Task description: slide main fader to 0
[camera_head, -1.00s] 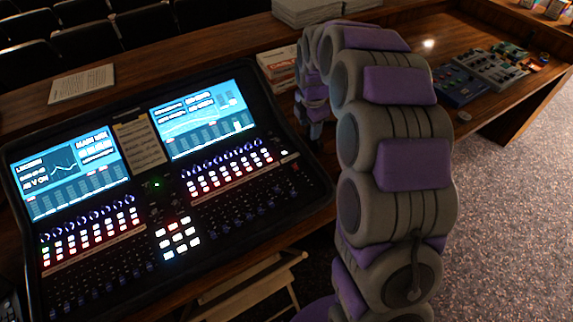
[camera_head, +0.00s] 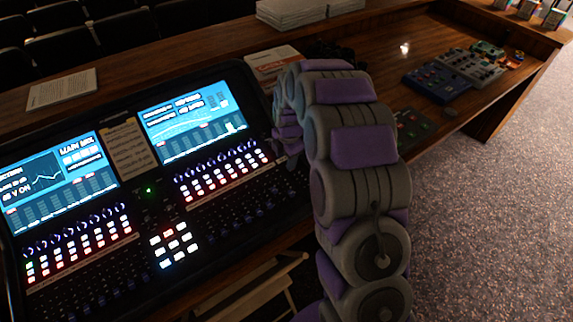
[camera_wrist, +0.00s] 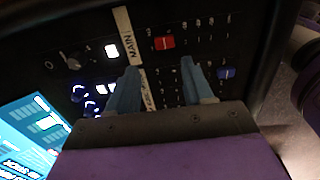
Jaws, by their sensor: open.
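The mixing desk (camera_head: 140,190) stands on the wooden desk with its two screens lit. In the wrist view, a white tape label reading MAIN (camera_wrist: 128,42) lies beside a red fader cap (camera_wrist: 163,42) with a numbered scale. A blue fader cap (camera_wrist: 227,73) sits to the right and lower in the picture. My gripper (camera_wrist: 158,66) is open and empty. Its two blue-grey fingers are apart over the panel, just below the red cap in the picture; I cannot tell whether they touch the panel. In the head view my arm hides the fingers and the red cap.
A knob (camera_wrist: 73,60) and lit buttons (camera_wrist: 112,50) are left of the label. A blue effects box (camera_head: 437,82) and a grey one (camera_head: 470,67) sit on the desk at right. Papers (camera_head: 62,88) lie behind the mixer. A chair (camera_head: 260,290) stands in front.

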